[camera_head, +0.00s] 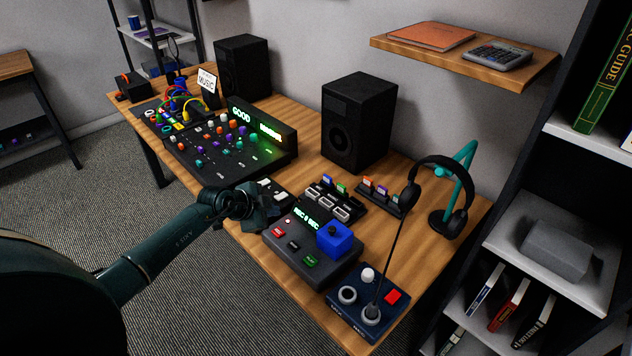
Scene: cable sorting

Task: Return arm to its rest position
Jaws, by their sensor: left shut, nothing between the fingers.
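My left arm comes in from the left edge and reaches to the front edge of the wooden desk (408,249). My left gripper (272,206) is shut and empty. It is at the desk's front edge, beside a small dark device with light keys (277,188) and behind-left of the grey box with lit buttons (296,262). Whether it touches the small device I cannot tell. My right gripper does not show.
A mixer with coloured knobs (213,146) and cables stand left on the desk. A blue block (338,240) sits on the grey box. Open floor (180,290) lies in front.

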